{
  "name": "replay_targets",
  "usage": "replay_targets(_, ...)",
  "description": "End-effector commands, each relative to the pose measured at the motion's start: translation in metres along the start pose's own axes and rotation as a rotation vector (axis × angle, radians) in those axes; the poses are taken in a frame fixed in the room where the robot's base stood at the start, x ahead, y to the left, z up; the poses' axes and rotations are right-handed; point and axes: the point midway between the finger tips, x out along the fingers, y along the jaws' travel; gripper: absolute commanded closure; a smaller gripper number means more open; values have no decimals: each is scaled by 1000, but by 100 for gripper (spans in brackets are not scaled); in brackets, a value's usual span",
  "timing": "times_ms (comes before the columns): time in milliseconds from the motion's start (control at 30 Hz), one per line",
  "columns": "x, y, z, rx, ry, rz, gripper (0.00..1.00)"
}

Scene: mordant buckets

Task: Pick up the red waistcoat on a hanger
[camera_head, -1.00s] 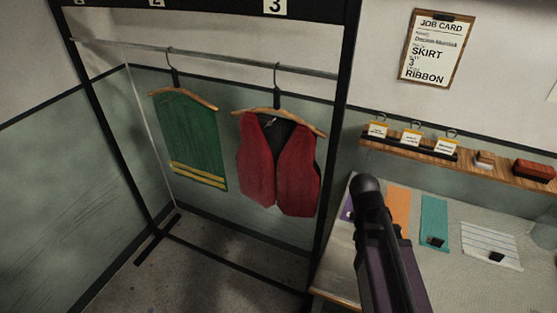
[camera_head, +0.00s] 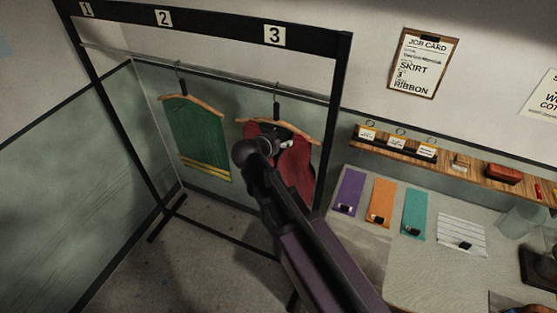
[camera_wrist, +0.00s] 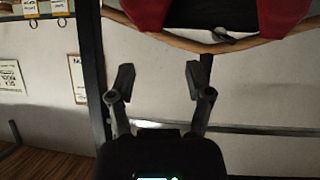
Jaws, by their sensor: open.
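The red waistcoat (camera_head: 299,168) hangs on a wooden hanger (camera_head: 305,138) from the rail under number 3. My arm crosses in front of it in the head view and hides its left half and lower middle. In the wrist view, red parts of the waistcoat (camera_wrist: 210,13) and the curved hanger (camera_wrist: 185,43) show at the top edge. My gripper (camera_wrist: 160,76) is open, with nothing between its two dark fingers. Its fingertips appear apart from the hanger. The head view does not clearly show the fingers behind my arm.
A green garment (camera_head: 196,138) with yellow stripes hangs to the left on the same rail (camera_head: 135,60). The dark rack frame (camera_head: 332,110) stands right of the waistcoat. A table (camera_head: 405,260) with coloured cloth strips and a wooden shelf (camera_head: 440,162) lie to the right.

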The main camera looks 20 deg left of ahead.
Motion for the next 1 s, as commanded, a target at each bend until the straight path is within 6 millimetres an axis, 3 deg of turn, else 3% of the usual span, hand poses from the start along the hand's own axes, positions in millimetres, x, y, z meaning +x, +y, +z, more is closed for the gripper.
replay_targets(33,-16,-14,-14,5,26,-25,34)
replay_targets(100,-29,-27,-21,16,57,-51,34)
replay_targets(333,-51,-49,-31,37,107,-98,34)
replay_targets(767,-50,-51,-30,38,110,-102,34)
replay_targets(1000,-32,-54,-31,37,110,-102,34)
